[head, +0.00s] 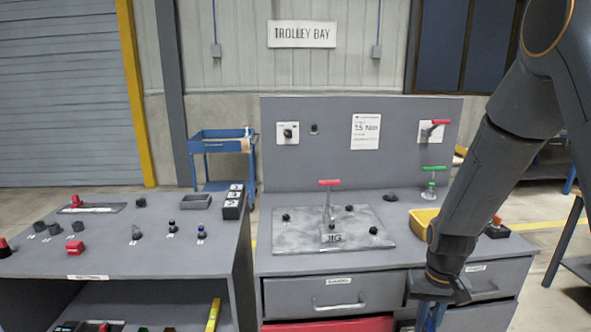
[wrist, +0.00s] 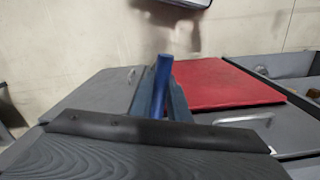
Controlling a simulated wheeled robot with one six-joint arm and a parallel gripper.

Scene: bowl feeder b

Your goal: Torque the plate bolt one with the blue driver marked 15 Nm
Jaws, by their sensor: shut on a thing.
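My gripper (head: 433,303) is at the bottom right of the head view, low in front of the bench drawers. It is shut on a blue driver (wrist: 161,80), which stands up between the fingers in the wrist view. The driver's marking cannot be read. The jig plate (head: 300,238) lies flat on the right bench, up and left of my gripper. Several dark bolts, including one at the left (head: 286,217) and one at the right (head: 374,231), stand on it. Which is bolt one cannot be told. A red-handled clamp (head: 329,188) stands on the plate.
A yellow bin (head: 421,222) and a green-handled clamp (head: 432,178) stand right of the plate. A back panel with a torque card (head: 366,131) rises behind. A red surface (wrist: 225,84) is beside the driver. The left bench (head: 75,258) holds several small parts.

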